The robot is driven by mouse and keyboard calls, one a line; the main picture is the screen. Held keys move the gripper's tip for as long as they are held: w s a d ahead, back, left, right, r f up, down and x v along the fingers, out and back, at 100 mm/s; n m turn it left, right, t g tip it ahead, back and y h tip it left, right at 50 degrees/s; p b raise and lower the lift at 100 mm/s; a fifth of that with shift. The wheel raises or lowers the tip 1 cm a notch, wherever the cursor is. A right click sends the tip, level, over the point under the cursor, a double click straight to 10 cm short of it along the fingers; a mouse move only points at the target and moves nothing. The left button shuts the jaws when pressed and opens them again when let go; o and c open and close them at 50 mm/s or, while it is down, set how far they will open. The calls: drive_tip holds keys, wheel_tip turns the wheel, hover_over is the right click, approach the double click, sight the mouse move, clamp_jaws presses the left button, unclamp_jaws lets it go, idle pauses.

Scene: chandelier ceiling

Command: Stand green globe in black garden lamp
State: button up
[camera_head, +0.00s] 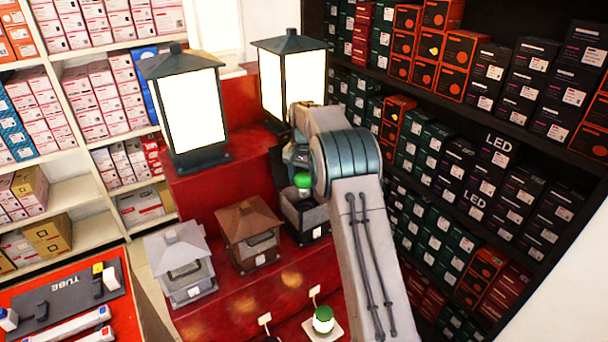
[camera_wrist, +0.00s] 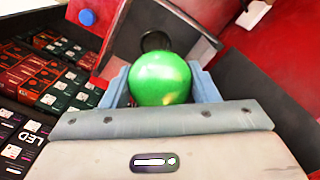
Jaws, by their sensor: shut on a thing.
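The green globe (camera_head: 303,181) is held between the fingers of my gripper (camera_head: 300,168). In the wrist view the globe (camera_wrist: 160,78) sits between the two blue-grey fingers (camera_wrist: 162,88). The black garden lamp (camera_head: 306,217) stands on the red display step, a box with an open top. My gripper holds the globe just above it in the head view; I cannot tell whether the globe touches it. In the wrist view a dark round part (camera_wrist: 155,41) shows just beyond the globe, partly hidden by it.
A brown lamp (camera_head: 250,232) and a light grey lamp (camera_head: 180,262) stand left of it. Two tall lit lanterns (camera_head: 190,110) (camera_head: 293,80) stand behind. A green-topped bulb (camera_head: 323,320) sits on a white base in front. Shelves of boxes (camera_head: 470,165) line the right.

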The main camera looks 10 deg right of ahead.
sight(307, 189)
drive_tip(key=shift+s+d+f+b, duration=0.1)
drive_tip(key=shift+d+f+b, duration=0.3)
drive_tip(key=shift+f, duration=0.2)
drive_tip(key=shift+d+f+b, duration=0.2)
drive_tip(key=shift+f+b, duration=0.45)
drive_tip(key=shift+f, duration=0.15)
drive_tip(key=shift+a+f+b, duration=0.1)
drive_tip(key=shift+f+b, duration=0.6)
drive_tip(key=shift+f, duration=0.15)
drive_tip(key=shift+f+b, duration=0.45)
drive_tip(key=shift+f, duration=0.6)
drive_tip(key=shift+f+b, duration=0.35)
drive_tip(key=shift+f, duration=0.65)
drive_tip(key=o, duration=1.1)
drive_tip(key=shift+c, duration=0.2)
drive_tip(key=shift+r, duration=0.1)
